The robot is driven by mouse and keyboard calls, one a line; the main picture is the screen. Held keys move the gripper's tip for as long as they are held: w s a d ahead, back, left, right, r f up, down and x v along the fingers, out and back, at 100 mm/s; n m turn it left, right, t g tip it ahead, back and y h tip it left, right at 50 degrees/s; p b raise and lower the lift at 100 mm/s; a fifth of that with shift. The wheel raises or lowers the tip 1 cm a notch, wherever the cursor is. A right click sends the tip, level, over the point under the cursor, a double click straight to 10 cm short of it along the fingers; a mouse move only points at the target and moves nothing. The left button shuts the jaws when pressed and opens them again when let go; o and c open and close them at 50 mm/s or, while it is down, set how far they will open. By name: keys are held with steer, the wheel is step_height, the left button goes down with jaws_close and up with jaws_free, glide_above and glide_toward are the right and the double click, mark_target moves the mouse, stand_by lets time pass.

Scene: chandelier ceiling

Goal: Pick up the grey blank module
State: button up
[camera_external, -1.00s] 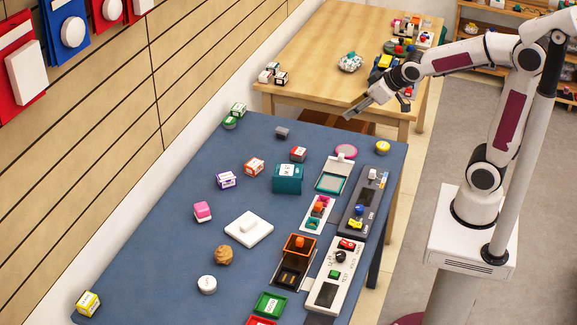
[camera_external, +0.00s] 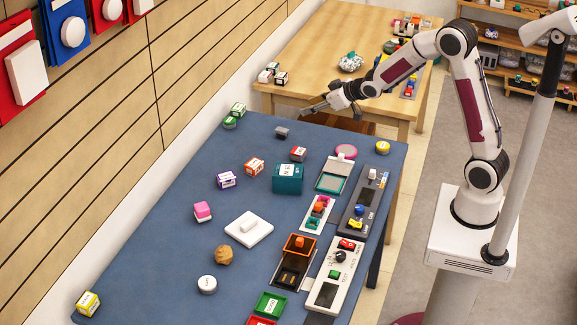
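A small dark grey block (camera_external: 281,132), which looks like the grey blank module, sits alone on the far part of the blue table. My gripper (camera_external: 312,108) is above the far edge of the blue table, up and to the right of the grey block and apart from it. Its fingers point left in the picture. The gripper is small and seen from the side, so I cannot tell whether its fingers are open or shut. I see nothing hanging from it.
A red-topped block (camera_external: 298,153), a teal box (camera_external: 287,179) and an orange block (camera_external: 254,167) stand nearer than the grey block. Green-and-white blocks (camera_external: 238,109) are to its left. A wooden table (camera_external: 300,60) stands behind. The blue surface right around the grey block is clear.

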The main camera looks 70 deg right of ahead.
steer(key=w+d+f+t, duration=0.1)
steer(key=w+d+f, duration=0.4)
steer(key=f, duration=0.3)
steer(key=t, duration=0.1)
glide_toward(284, 130)
steer(key=shift+w+d+f+y, duration=0.1)
steer(key=shift+w+y, duration=0.05)
steer(key=shift+w, duration=0.4)
steer(key=shift+w+d+f+y, duration=0.1)
steer(key=shift+w+d+y, duration=0.05)
steer(key=shift+w, duration=0.35)
steer(key=shift+d+f+t, duration=0.2)
steer(key=shift+f+t, duration=0.1)
steer(key=shift+f, duration=0.2)
steer(key=shift+w, duration=0.1)
steer(key=shift+x, duration=1.25)
steer(key=shift+f, duration=0.1)
steer(key=shift+x, duration=2.55)
steer(key=shift+c, duration=0.4)
